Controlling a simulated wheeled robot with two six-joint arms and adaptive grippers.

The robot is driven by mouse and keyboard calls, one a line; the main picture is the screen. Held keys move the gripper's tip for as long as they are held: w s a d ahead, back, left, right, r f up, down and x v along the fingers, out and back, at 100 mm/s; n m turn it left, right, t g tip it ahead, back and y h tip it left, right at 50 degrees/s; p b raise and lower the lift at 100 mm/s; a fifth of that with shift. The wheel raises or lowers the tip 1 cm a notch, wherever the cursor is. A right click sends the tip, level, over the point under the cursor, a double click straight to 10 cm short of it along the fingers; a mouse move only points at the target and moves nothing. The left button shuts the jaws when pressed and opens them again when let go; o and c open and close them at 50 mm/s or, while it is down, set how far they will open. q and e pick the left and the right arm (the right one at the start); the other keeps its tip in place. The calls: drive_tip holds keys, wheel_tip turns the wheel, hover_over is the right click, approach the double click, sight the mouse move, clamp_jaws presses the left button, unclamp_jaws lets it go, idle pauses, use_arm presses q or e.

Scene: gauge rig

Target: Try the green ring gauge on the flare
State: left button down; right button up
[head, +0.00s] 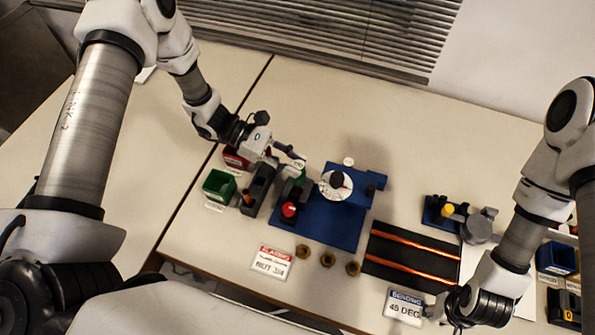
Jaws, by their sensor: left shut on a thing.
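My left gripper (292,160) reaches in from the upper left, over the left part of the blue rig (328,232). It is shut on a small green piece (300,174), which looks like the green ring gauge and is mostly hidden by the fingers. The piece is just above or beside the dark block with a red knob (289,210); I cannot tell whether they touch. The flare itself is too small or hidden to make out. My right gripper (446,309) is low at the right, its fingers not clearly visible.
A white dial (338,185) rises on the rig. Brass nuts (327,260) and a black tray (410,258) with copper tubes lie in front and right.

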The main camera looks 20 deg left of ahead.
use_arm(q)
drive_tip(key=shift+r+p, duration=1.5)
drive_tip(key=shift+r, duration=1.25)
use_arm(e)
drive_tip(key=shift+r, duration=1.65)
use_arm(q)
drive_tip(key=shift+f, duration=0.1)
